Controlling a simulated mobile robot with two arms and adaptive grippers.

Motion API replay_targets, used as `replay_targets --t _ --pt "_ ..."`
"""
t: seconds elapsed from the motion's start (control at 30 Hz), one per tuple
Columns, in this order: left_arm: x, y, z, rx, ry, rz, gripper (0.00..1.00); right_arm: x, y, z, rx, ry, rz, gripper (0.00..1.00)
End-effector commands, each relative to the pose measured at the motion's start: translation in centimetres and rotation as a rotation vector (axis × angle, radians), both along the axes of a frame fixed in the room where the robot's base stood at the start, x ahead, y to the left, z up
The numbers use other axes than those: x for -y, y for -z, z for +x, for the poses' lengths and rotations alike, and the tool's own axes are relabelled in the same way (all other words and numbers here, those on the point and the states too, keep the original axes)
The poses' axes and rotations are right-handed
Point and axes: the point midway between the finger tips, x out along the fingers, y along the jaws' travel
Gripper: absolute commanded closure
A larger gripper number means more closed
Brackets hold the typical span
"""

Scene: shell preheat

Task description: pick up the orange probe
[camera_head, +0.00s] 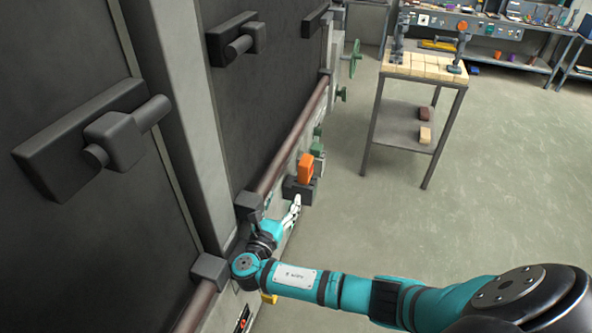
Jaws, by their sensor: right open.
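The orange probe (305,168) stands upright in a dark holder (299,190) on the low ledge beside the dark panels. My right arm comes in from the lower right. My right gripper (296,203) is just below and in front of the probe and its holder in the picture, apart from the probe as far as I can tell. It is open and holds nothing visible. My left gripper is not in view.
Large dark panels with black handles (115,140) fill the left. A brown rail (291,143) runs along them close to my arm. Green valves (355,58) lie beyond the probe. A brick-topped table (425,68) stands at the back. The floor on the right is clear.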

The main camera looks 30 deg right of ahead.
Motion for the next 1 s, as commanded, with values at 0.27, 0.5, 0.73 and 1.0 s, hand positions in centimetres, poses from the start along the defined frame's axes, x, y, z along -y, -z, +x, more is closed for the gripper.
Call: replay_targets --t 0.27,0.5,0.73,1.0 --pt "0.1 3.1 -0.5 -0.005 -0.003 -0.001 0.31 3.9 0.5 3.1 0.003 0.003 -0.003 0.38" --pt "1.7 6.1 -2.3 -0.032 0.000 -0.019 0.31 7.6 0.5 6.3 0.002 0.003 -0.002 0.38" --pt "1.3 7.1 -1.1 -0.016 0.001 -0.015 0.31 9.2 0.1 7.7 0.001 0.002 0.001 0.38" --pt "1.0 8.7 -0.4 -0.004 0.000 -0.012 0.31 11.4 0.1 8.9 0.001 0.004 -0.002 0.38"
